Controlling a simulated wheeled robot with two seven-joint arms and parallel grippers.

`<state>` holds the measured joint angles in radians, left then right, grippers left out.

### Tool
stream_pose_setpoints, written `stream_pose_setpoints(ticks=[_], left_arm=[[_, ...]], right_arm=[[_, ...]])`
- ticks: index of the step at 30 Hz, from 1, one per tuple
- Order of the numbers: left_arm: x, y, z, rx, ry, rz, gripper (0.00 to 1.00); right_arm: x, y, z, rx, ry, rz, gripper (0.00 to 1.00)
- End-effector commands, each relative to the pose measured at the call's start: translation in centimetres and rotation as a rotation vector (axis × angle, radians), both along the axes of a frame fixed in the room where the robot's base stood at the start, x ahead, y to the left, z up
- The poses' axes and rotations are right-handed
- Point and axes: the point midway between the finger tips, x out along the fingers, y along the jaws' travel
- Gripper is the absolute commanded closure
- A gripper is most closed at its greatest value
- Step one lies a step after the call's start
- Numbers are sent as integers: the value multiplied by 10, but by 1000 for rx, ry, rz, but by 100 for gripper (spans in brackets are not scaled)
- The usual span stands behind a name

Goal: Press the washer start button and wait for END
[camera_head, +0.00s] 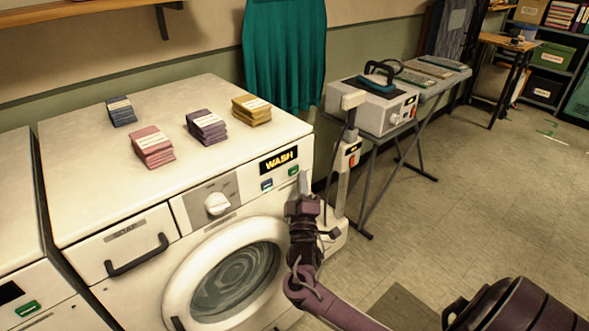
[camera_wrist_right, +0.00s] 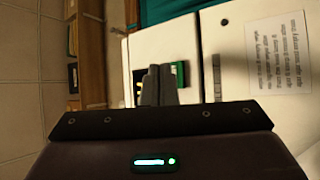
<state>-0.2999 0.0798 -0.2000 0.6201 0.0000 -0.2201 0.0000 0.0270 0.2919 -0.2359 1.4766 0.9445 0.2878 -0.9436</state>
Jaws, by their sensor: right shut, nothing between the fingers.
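The white washer (camera_head: 130,235) stands at the left in the head view. Its lit display (camera_head: 278,160) reads WASH. Below the display are a blue button (camera_head: 267,184) and a green button (camera_head: 293,171). My right gripper (camera_head: 304,180) is shut and empty, with its tips just right of the green button. In the right wrist view the shut fingers (camera_wrist_right: 158,85) lie beside the green button (camera_wrist_right: 179,73) and partly cover the display. I cannot tell whether they touch the panel. The round door (camera_head: 235,280) is closed, with swirled contents behind its glass. My left gripper is not in view.
Several folded cloth stacks (camera_head: 152,146) lie on the washer top. Another white machine (camera_head: 15,210) stands close at its left. A narrow white upright device (camera_head: 346,165) and an ironing board (camera_head: 425,83) with a boxy unit stand right of it.

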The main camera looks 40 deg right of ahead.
Motion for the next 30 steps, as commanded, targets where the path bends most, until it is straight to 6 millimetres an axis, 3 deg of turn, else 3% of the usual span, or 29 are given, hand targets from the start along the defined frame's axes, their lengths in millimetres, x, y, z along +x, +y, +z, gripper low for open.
stream_pose_setpoints(ticks=[8, 21, 30], left_arm=[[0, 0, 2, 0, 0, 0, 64], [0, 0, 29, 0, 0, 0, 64], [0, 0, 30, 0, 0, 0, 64]], right_arm=[[-2, 0, 0, 1, 0, -1, 100], [-44, -3, 2, 0, 1, 0, 100], [-50, -4, 0, 0, -1, -1, 100]])
